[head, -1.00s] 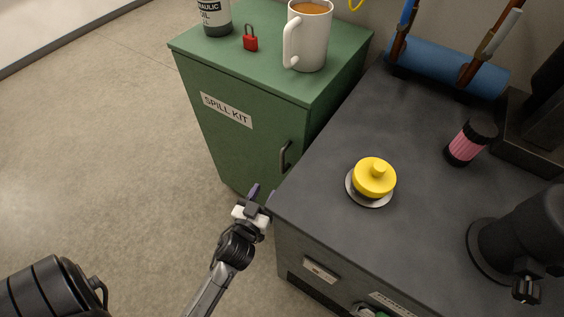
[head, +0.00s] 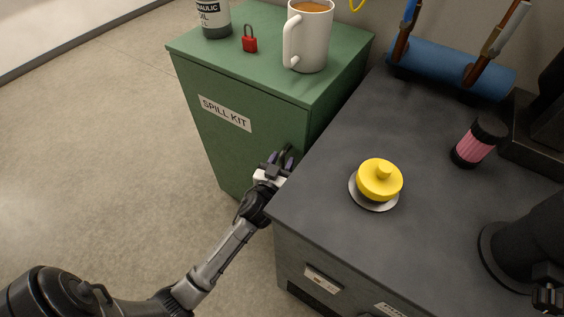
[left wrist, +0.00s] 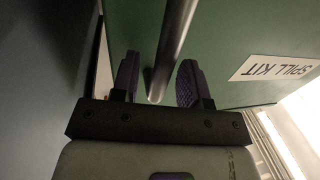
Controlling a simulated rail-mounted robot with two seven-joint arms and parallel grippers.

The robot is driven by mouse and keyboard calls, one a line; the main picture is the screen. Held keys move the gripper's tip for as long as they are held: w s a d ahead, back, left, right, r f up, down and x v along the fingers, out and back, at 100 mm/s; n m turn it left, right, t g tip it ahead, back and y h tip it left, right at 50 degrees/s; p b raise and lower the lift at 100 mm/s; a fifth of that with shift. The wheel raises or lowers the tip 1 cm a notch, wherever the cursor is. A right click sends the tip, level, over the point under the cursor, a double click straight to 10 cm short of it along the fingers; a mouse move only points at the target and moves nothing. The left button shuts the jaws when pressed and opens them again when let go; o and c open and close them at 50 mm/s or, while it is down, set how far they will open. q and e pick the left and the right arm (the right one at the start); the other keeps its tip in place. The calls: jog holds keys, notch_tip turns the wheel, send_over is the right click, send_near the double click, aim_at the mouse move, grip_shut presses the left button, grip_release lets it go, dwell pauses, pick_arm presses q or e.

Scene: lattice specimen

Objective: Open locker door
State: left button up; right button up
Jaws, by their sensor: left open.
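The green spill kit locker (head: 215,150) stands beside the dark workbench, its door shut. A label reading SPILL KIT (head: 225,113) is on its front. The door's dark handle (head: 288,153) is partly hidden by my left gripper (head: 278,158) in the head view. In the left wrist view the handle, a metal bar (left wrist: 172,50), runs down between the two purple fingertips of my left gripper (left wrist: 160,82). The fingers are open, one on each side of the bar, with gaps showing. My right gripper (head: 547,290) seems to show at the lower right edge, too small to judge.
On the locker top are a white mug (head: 309,38), a red padlock (head: 250,42) and an oil bottle (head: 213,18). The workbench (head: 330,160) stands close to the handle side and carries a yellow knob (head: 380,178) and pink-black cylinder (head: 478,142). Floor (head: 120,170) at left is clear.

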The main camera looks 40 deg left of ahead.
pick_arm(q)
jog(key=shift+c, duration=0.5)
grip_shut()
